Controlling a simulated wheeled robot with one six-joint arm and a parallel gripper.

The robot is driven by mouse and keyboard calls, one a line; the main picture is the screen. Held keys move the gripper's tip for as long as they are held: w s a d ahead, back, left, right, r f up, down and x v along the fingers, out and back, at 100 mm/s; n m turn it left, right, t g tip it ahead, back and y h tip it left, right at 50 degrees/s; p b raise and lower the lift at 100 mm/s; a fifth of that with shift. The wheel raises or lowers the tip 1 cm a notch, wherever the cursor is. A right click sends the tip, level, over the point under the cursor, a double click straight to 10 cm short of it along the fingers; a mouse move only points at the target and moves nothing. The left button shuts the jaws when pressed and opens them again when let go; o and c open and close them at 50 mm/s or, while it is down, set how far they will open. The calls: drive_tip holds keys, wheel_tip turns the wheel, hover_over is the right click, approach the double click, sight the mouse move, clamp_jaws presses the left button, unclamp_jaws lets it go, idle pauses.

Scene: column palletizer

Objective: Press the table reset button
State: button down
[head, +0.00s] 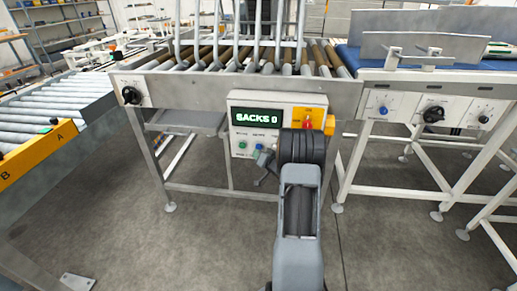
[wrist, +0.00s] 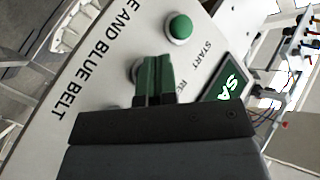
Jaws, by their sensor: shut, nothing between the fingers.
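The control panel (head: 240,104) hangs on the front of the roller table and shows "SACKS 0". Its green START button (head: 243,145) is at lower left; it also shows in the wrist view (wrist: 180,27). A pale round button, in the wrist view (wrist: 136,70), sits beside a label starting "RE" and is mostly hidden behind my fingers. My gripper (head: 262,158) is shut and empty, at the panel's lower part. In the wrist view its green fingertips (wrist: 154,58) are together in front of the pale button; I cannot tell whether they touch it.
A yellow and red switch (head: 310,118) is at the panel's right side. The roller table (head: 225,85) stands above the panel. A blue belt conveyor (head: 350,58) with knobs is at right, and another roller conveyor (head: 45,112) with a yellow end at left. The floor in front is clear.

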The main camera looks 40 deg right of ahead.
drive_tip(key=shift+s+a, duration=0.15)
drive_tip(key=shift+s+a, duration=1.7)
drive_tip(key=shift+s, duration=0.1)
